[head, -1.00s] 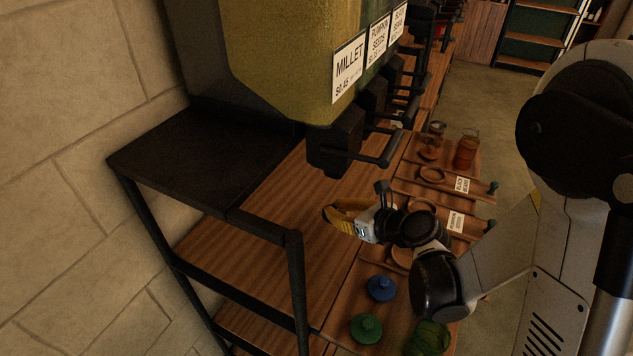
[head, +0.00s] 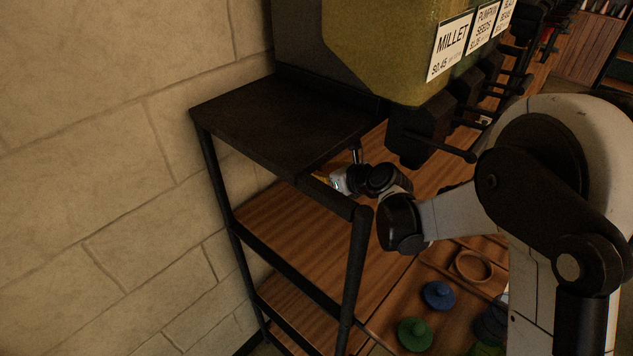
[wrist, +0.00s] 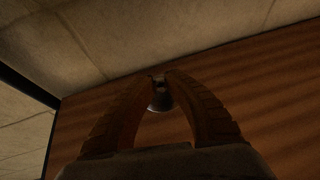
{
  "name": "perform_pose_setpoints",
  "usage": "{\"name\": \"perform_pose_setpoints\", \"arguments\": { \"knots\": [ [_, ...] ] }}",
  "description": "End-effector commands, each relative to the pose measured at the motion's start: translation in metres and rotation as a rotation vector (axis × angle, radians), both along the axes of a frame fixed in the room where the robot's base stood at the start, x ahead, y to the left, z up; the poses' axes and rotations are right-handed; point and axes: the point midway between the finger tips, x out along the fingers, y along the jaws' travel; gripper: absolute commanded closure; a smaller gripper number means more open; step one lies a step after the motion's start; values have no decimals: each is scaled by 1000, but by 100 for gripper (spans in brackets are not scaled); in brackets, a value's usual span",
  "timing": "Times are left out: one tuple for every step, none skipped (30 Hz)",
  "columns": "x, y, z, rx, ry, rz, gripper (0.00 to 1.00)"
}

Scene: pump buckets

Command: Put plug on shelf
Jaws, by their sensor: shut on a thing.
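The plug (wrist: 160,100) is a small dark grey, rounded piece pinched between the fingertips of my gripper (wrist: 160,80) in the wrist view. My gripper (head: 322,177) shows only partly in the head view, because the rack's black top edge covers its tips and the plug. The shelf (head: 290,222) is a wooden board in a black metal rack, below the black top. My gripper reaches in between the black top and this board. In the wrist view the wooden board (wrist: 250,85) lies behind the plug; I cannot tell whether they touch.
The black top (head: 285,115) and front post (head: 357,270) are close to my arm. The millet dispenser (head: 400,50) hangs to the right. A blue lid (head: 438,295) and a green lid (head: 414,334) lie on a lower surface. The shelf's left part looks bare.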

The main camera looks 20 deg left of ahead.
Motion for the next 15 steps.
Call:
{"name": "perform_pose_setpoints", "arguments": {
  "knots": [
    [1,3,-1,0,0,0,100],
    [2,4,0,0,0,0,100],
    [4,7,0,1,1,0,100],
    [5,9,0,1,1,0,100],
    [7,12,0,1,2,1,100],
    [7,13,-8,1,1,0,100],
    [7,12,-14,1,1,0,100],
    [7,12,-21,1,1,0,100],
    [7,12,-28,1,1,0,100],
    [7,12,-32,0,1,0,100],
    [7,12,-36,0,1,0,100],
    [7,12,-37,0,1,0,100],
    [7,12,-37,0,1,0,100],
    [7,12,-36,0,1,0,100],
    [7,11,-35,0,1,0,100]
  ]
}}
